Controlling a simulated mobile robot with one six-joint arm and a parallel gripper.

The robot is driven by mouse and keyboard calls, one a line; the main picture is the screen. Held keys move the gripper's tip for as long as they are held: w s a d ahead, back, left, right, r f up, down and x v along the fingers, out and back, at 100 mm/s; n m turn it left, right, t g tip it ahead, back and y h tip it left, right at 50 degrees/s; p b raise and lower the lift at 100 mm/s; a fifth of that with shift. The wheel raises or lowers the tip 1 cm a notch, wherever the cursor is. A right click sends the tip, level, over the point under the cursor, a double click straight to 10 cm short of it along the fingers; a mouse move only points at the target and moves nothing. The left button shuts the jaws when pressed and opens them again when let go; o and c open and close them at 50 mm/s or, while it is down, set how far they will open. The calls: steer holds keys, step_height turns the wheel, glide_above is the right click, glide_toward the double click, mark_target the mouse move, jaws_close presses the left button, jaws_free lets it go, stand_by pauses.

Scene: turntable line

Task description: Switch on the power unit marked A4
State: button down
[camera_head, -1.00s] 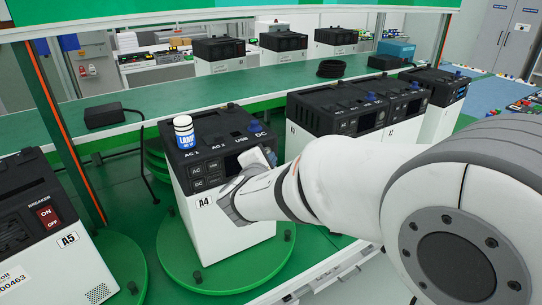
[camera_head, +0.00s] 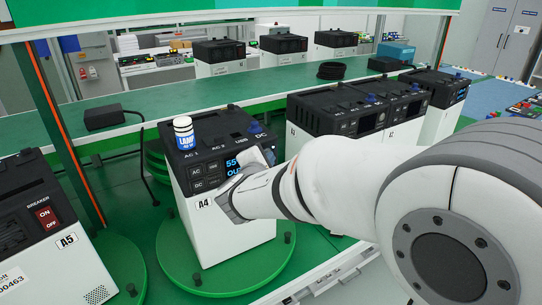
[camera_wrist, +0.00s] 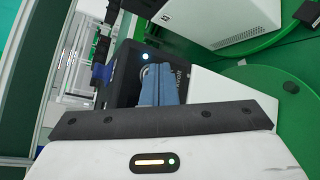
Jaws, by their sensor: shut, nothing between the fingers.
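The power unit A4 (camera_head: 226,228) is a white box with a black top, upright on a green round turntable (camera_head: 215,283). Its front display (camera_head: 236,166) is lit with blue characters, partly covered by my gripper. In the wrist view, a small white light (camera_wrist: 145,57) glows on the unit's dark panel, beside a round ring partly behind my fingers. My gripper (camera_wrist: 163,70) is shut and empty, its fingertips at this panel. I cannot tell whether they touch it. In the head view my wrist hides the right part of the front.
A white and blue bottle (camera_head: 184,134) stands on top of A4. Unit A5 (camera_head: 40,262), with a red breaker switch (camera_head: 46,217), stands at the left. More units (camera_head: 335,143) stand close on the right. A green bench (camera_head: 260,95) runs behind.

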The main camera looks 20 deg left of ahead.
steer(key=shift+s+d, duration=0.1)
steer(key=shift+d, duration=0.05)
steer(key=shift+s+d+b, duration=0.35)
steer(key=shift+d+b, duration=0.05)
steer(key=shift+b, duration=0.15)
steer(key=shift+d, duration=0.1)
steer(key=s+d+b, duration=0.1)
steer(key=d, duration=0.1)
steer(key=s+d+b, duration=0.1)
steer(key=s, duration=0.1)
steer(key=shift+s+d, duration=0.15)
steer(key=shift+d, duration=0.2)
stand_by(0.6)
